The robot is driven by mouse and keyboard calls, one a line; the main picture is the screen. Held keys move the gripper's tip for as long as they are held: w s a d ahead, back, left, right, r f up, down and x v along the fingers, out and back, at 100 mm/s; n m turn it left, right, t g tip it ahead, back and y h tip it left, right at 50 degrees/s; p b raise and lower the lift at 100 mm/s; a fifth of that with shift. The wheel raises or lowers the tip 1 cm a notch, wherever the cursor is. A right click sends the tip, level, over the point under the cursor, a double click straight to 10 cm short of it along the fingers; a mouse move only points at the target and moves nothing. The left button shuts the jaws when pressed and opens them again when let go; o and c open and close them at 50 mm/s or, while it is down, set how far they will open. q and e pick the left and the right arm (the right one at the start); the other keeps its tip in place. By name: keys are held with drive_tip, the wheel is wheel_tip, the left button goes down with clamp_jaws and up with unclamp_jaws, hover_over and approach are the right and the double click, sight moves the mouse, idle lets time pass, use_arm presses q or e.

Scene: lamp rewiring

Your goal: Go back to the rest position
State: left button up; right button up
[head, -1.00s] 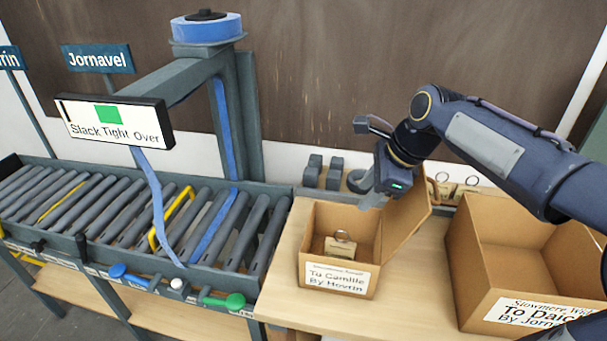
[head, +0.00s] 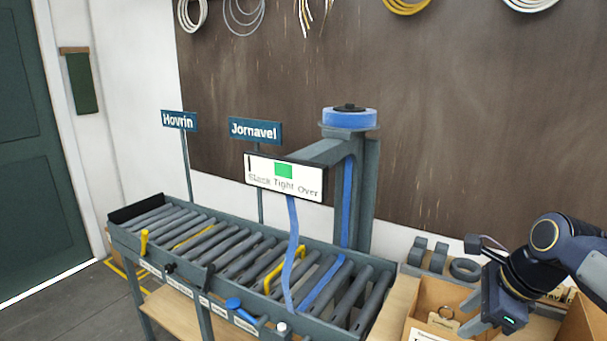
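My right gripper (head: 478,318) is at the lower right of the head view, over the open cardboard box (head: 424,295). It points down and to the left; whether its fingers are apart or together is not clear. A small tag with a ring (head: 443,318) lies inside that box, beside the gripper in the picture. My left gripper is not in view.
A roller conveyor (head: 385,290) runs across the middle, with blue strap hanging from a post under a blue reel (head: 349,119). A sign reading Slack Tight Over (head: 284,178) hangs in front. Grey clamps (head: 428,255) stand behind the box.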

drive_tip(key=s+a+f+n+t, duration=0.1)
drive_tip(key=s+a+f+n, duration=0.3)
drive_tip(key=s+n, duration=0.5)
drive_tip(key=s+a+f+n, duration=0.4)
drive_tip(key=s+f+n, duration=0.2)
drive_tip(key=s+n, duration=0.4)
drive_tip(key=shift+n+t+y, duration=0.3)
drive_tip(key=shift+n+t, duration=0.1)
drive_tip(key=shift+n, duration=0.8)
